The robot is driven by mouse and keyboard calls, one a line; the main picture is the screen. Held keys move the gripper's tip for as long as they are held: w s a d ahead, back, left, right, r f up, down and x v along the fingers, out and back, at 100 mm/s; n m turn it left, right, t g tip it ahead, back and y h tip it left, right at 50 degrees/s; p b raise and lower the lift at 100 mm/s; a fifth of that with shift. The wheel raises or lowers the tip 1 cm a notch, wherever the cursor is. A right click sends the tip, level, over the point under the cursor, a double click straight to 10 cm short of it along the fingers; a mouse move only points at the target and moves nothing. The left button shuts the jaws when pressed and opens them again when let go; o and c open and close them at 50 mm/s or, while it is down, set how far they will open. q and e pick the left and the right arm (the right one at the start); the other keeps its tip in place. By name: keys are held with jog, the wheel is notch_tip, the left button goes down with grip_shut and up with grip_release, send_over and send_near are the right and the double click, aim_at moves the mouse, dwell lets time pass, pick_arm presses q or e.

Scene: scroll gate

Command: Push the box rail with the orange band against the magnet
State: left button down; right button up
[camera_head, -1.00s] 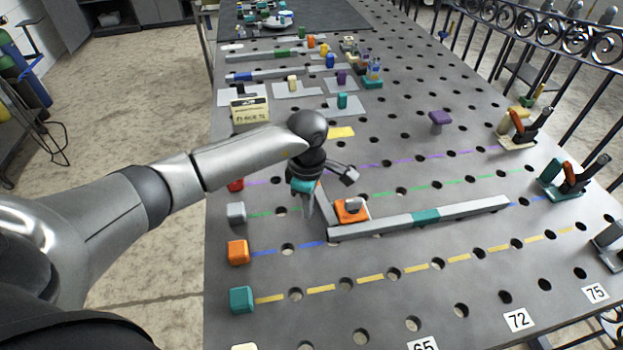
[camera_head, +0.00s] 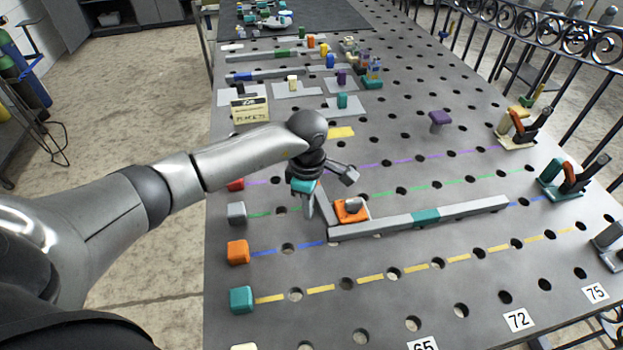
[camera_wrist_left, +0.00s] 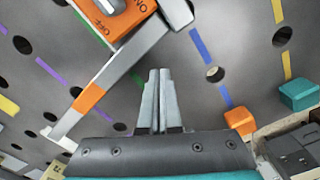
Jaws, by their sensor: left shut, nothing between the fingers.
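The box rail with the orange band (camera_wrist_left: 90,98) is a grey bar lying on the table, clearest in the left wrist view. In the head view (camera_head: 326,206) it is mostly hidden behind my left gripper. The magnet (camera_head: 351,210) is an orange block with a grey knob; it also shows at the top of the left wrist view (camera_wrist_left: 128,18). The rail lies alongside the magnet; whether they touch is hard to tell. My left gripper (camera_head: 309,212) is shut and empty, on the rail's side away from the magnet. Its fingertips (camera_wrist_left: 158,72) point toward the rail. My right gripper is not in view.
A grey rail with a teal band (camera_head: 426,216) runs right from the magnet's near side. Orange (camera_head: 238,252), teal (camera_head: 241,299) and grey (camera_head: 236,212) blocks line the table's left edge. Toggle clamps (camera_head: 572,180) stand at the right. The near tabletop has free room.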

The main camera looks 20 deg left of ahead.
aim_at(321, 219)
pick_arm(q)
jog(key=shift+f+b, duration=0.85)
jog(key=shift+f, duration=0.1)
jog(key=shift+r, duration=0.3)
jog(key=shift+w+d, duration=0.1)
dwell(0.5)
jog(key=shift+w+d+b, duration=0.7)
jog(key=shift+w+d, duration=0.05)
jog(key=shift+d, duration=0.4)
jog(key=shift+s+a+p, duration=0.25)
jog(key=shift+a+p, duration=0.05)
jog(key=shift+a, duration=0.05)
jog(key=shift+s+a, duration=0.5)
jog(key=shift+a, duration=0.25)
